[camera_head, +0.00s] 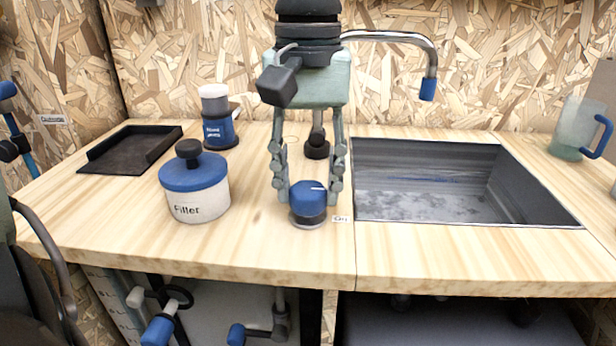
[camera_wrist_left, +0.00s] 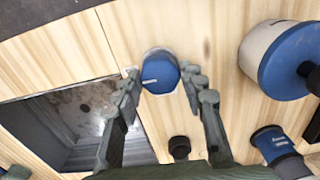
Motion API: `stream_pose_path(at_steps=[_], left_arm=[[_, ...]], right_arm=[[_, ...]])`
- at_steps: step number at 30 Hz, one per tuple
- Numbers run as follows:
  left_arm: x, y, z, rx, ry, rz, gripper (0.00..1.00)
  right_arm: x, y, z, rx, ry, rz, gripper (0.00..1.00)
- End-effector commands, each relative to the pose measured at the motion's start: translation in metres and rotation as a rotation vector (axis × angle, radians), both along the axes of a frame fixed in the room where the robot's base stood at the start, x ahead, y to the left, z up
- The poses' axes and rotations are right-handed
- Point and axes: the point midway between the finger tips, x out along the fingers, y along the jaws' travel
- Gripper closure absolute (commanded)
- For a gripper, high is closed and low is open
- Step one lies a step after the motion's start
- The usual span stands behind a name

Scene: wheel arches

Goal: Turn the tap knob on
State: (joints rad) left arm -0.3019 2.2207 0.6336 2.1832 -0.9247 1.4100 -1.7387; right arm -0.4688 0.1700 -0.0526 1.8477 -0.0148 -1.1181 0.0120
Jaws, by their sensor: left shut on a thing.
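The tap knob (camera_head: 308,201) is a round blue cap on a dark base, standing on the wooden worktop left of the sink. A short white line on its top points to the right. A small white label reading "On" (camera_head: 341,219) lies to its right. My left gripper (camera_head: 308,193) reaches down from above, with a finger on either side of the knob, shut on it. In the left wrist view the knob (camera_wrist_left: 160,72) sits between the fingertips. The chrome tap (camera_head: 400,39) has a blue-tipped spout over the sink; no water shows. My right gripper is not in view.
The sink (camera_head: 450,222) is to the right, with a clear jug (camera_head: 572,130) beyond it. A white pot with a blue lid, marked "Filler" (camera_head: 196,205), stands left of the knob. A blue-labelled jar (camera_head: 220,133) and a black tray (camera_head: 130,152) are farther back.

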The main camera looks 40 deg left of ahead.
Motion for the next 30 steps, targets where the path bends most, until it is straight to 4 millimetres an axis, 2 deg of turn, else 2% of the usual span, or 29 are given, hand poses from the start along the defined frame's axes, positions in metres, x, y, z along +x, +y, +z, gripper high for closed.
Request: stream_pose_path(at_steps=[11, 12, 16, 22, 26, 30], left_arm=[[0.001, 0.000, 0.001, 0.001, -0.003, -0.006, 0.89], [0.001, 0.000, 0.001, 0.001, -0.003, -0.006, 0.56], [0.000, 0.000, 0.001, 0.000, -0.002, -0.005, 0.40], [0.000, 0.000, 0.000, 0.001, -0.001, -0.004, 0.39], [0.000, 0.000, 0.002, 0.001, -0.002, -0.004, 0.39], [0.001, 0.000, 0.017, 0.003, -0.004, -0.003, 0.39]], right_arm=[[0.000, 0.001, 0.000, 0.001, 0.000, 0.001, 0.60], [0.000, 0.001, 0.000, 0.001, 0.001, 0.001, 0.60], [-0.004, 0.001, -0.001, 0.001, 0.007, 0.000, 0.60], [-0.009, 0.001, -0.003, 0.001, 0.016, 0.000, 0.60], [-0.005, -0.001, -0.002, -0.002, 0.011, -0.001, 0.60], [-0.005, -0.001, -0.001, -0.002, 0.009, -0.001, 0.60]])
